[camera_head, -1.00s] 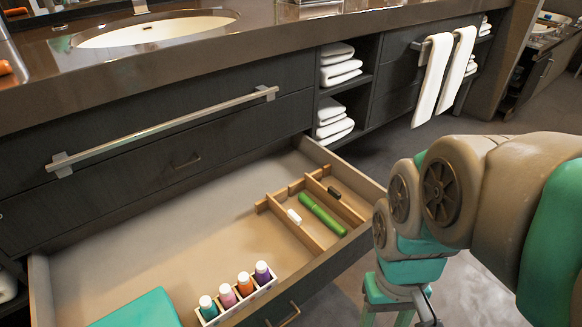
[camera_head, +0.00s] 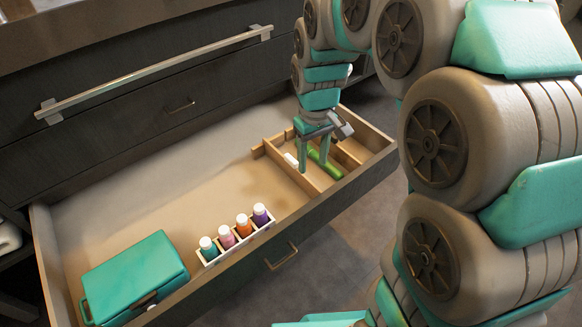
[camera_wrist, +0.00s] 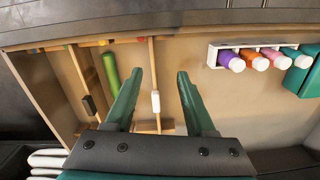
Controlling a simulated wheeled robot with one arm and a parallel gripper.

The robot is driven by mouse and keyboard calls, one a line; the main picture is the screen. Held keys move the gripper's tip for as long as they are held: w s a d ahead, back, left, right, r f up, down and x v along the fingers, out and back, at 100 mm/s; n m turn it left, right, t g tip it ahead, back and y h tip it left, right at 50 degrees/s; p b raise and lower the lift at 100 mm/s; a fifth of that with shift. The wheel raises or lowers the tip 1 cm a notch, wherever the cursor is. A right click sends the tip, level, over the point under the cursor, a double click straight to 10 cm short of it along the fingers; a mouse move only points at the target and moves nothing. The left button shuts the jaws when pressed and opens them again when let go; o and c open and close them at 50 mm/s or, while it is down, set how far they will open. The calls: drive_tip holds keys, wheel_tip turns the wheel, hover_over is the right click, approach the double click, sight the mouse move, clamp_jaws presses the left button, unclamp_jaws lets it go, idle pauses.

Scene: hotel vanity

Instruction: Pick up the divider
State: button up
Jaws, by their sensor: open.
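A light wooden divider (camera_head: 306,184) stands in the right part of the open drawer. In the wrist view this divider (camera_wrist: 152,65) runs between my fingers, nearer the left one, and no contact shows. A second, similar divider (camera_wrist: 78,77) lies further left in that view, and I cannot tell which one is meant. My gripper (camera_wrist: 159,74) is open and empty, pointing down over the dividers. In the head view my gripper (camera_head: 313,163) partly hides the compartments.
A green marker (camera_wrist: 110,73) lies between the dividers, and a small white item (camera_wrist: 155,101) is by the nearer one. A black item (camera_wrist: 90,105) lies further left. A rack of bottles (camera_head: 235,240) and a teal case (camera_head: 135,275) stand in the drawer (camera_head: 160,180).

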sight(290, 158)
drive_tip(key=shift+n+t, duration=0.3)
drive_tip(key=shift+n, duration=0.6)
drive_tip(key=w+a+f, duration=0.1)
drive_tip(key=w, duration=0.1)
drive_tip(key=w+a+f, duration=0.2)
drive_tip(key=w, duration=0.1)
drive_tip(key=w+a+f, duration=0.1)
drive_tip(key=w, duration=0.2)
drive_tip(key=shift+w+a+f, duration=0.2)
drive_tip(key=shift+a+f, duration=0.15)
wheel_tip(290, 158, down, 2)
drive_tip(key=shift+w+f, duration=0.1)
drive_tip(key=shift+w, duration=0.05)
wheel_tip(290, 158, down, 6)
drive_tip(key=shift+r, duration=0.15)
drive_tip(key=shift+d, duration=0.1)
clamp_jaws()
